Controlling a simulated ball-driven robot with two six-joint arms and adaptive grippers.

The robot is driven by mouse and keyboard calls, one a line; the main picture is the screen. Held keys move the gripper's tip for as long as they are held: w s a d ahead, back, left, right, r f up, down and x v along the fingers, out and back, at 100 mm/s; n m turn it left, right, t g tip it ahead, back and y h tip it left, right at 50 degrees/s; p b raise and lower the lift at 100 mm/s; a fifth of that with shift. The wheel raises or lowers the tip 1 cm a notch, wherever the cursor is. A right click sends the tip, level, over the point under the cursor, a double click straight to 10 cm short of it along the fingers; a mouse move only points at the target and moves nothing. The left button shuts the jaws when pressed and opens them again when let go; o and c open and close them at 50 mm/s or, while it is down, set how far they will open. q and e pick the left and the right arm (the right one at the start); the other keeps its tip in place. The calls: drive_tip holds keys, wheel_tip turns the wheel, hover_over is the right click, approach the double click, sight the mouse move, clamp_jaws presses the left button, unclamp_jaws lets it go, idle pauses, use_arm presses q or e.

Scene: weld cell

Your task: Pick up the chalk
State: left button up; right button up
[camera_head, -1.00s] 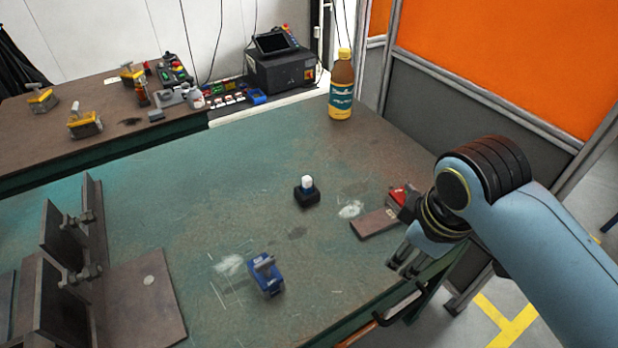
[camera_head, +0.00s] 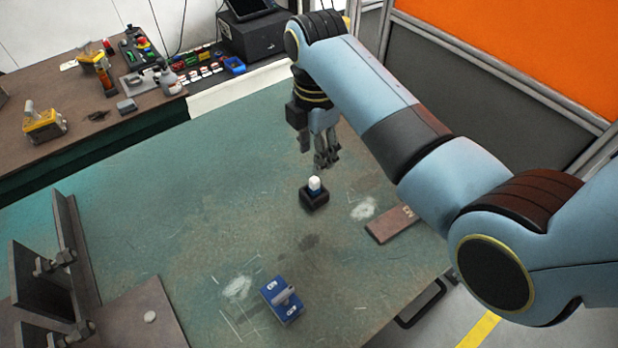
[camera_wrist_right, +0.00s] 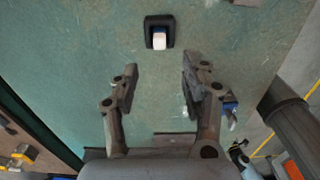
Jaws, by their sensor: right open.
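The chalk (camera_head: 314,184) appears to be the short white upright piece with a bluish part, standing in a small black block (camera_head: 314,199) on the green table. In the right wrist view the chalk (camera_wrist_right: 160,41) shows near the top centre, in its black block (camera_wrist_right: 151,22). My right gripper (camera_head: 317,152) points down above and just behind the chalk in the head view. In the wrist view its fingers (camera_wrist_right: 158,84) are spread apart with nothing between them, and the chalk lies beyond their tips. My left gripper is not in view.
A blue block-like tool (camera_head: 281,300) lies at the front of the table (camera_head: 190,220). A brown plate (camera_head: 388,226) lies right of the chalk. Dark upright metal plates (camera_head: 40,270) stand at the left. The table around the black block is clear.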

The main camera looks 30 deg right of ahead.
sight(315, 179)
drive_tip(key=f, duration=0.3)
drive_tip(key=shift+w+f, duration=0.2)
drive_tip(key=shift+f, duration=0.15)
drive_tip(key=f, duration=0.4)
drive_tip(key=shift+s+d+f, duration=0.1)
drive_tip(key=shift+s+f, duration=0.05)
drive_tip(key=shift+s, duration=0.05)
drive_tip(key=shift+f, duration=0.4)
drive_tip(key=shift+w+f, duration=0.1)
drive_tip(key=shift+f, duration=0.05)
drive_tip(key=shift+c, duration=1.3)
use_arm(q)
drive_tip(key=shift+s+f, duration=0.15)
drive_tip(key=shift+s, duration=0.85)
use_arm(e)
clamp_jaws()
